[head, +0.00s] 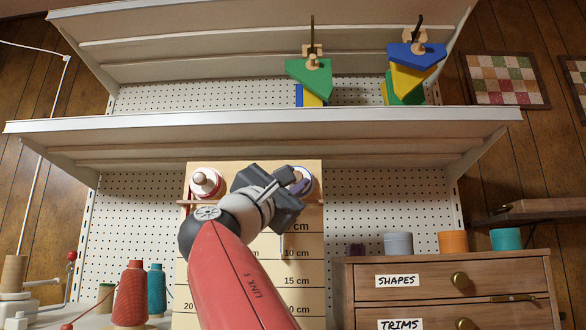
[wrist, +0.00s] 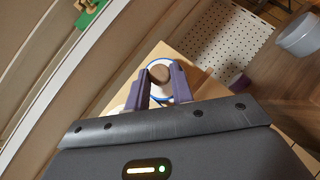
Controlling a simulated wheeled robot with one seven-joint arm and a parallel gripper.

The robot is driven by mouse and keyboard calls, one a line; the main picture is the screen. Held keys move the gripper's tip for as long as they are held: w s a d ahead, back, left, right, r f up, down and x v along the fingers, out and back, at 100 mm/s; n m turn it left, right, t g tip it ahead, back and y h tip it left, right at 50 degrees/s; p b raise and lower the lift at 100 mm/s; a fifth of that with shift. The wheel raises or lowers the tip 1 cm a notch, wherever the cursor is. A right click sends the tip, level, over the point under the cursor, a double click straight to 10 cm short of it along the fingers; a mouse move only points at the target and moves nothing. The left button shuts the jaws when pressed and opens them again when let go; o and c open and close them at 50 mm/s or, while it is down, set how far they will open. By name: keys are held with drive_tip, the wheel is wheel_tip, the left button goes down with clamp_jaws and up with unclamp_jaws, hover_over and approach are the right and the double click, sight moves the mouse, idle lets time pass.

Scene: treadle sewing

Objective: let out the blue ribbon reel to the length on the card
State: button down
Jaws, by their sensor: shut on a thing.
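The blue ribbon reel (head: 308,181) is at the upper right of a wooden board (head: 254,172) marked in centimetres. My gripper (head: 294,182) reaches up to it and covers much of it in the head view. In the wrist view, my gripper (wrist: 162,80) has its two purple fingers on either side of the reel's brown knob (wrist: 160,73), shut on it. The white reel face with a blue rim (wrist: 153,65) shows behind the knob. A thin pale strip (head: 282,246) hangs below my gripper; I cannot tell if it is ribbon. I cannot make out a length card.
A red reel (head: 206,184) is at the board's upper left. A shelf (head: 260,127) with coloured blocks juts out above. Thread spools (head: 131,293) stand lower left. A drawer cabinet (head: 450,268) with small pots on top stands right.

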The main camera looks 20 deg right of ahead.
drive_tip(key=shift+a+r+m+g+y+p, duration=0.15)
drive_tip(key=shift+m+g+y+p, duration=0.3)
drive_tip(key=shift+m+g+p, duration=1.4)
drive_tip(key=shift+a+r+m+g+y+p, duration=0.1)
drive_tip(key=shift+r+m+g+y+p, duration=0.25)
drive_tip(key=shift+m+g+p, duration=1.45)
drive_tip(key=shift+f+m+t+p, duration=0.15)
drive_tip(key=shift+m+t+p, duration=0.3)
drive_tip(key=shift+m, duration=0.3)
drive_tip(key=c, duration=1.2)
unclamp_jaws()
drive_tip(key=shift+c, duration=0.2)
drive_tip(key=v, duration=0.7)
drive_tip(key=shift+s+a, duration=0.2)
drive_tip(key=shift+a, duration=0.1)
